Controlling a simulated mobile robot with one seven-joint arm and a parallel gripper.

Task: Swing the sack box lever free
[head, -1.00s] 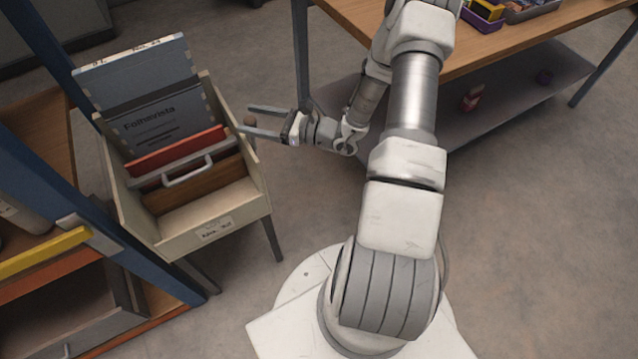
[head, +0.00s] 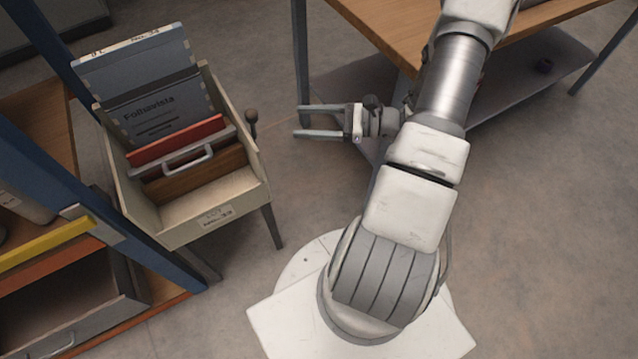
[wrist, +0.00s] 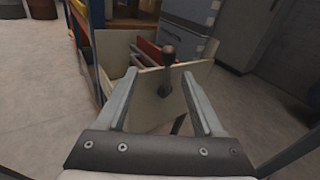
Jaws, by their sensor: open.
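The sack box (head: 205,225) is a cream bin on legs at the left of the head view, holding flat grey, red and brown pieces. Its lever (head: 251,122) is a short dark knobbed handle standing up on the box's right side. My gripper (head: 296,121) is open and empty to the right of the lever, with a gap between them. In the wrist view, the lever (wrist: 168,62) appears between the open fingers (wrist: 158,88), beyond them, against the side of the box (wrist: 148,112).
A blue-framed shelf (head: 62,165) with a yellow bar (head: 45,243) stands close to the box's left. A wooden table (head: 400,25) with a lower grey shelf is at the upper right. The floor between box and table is clear.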

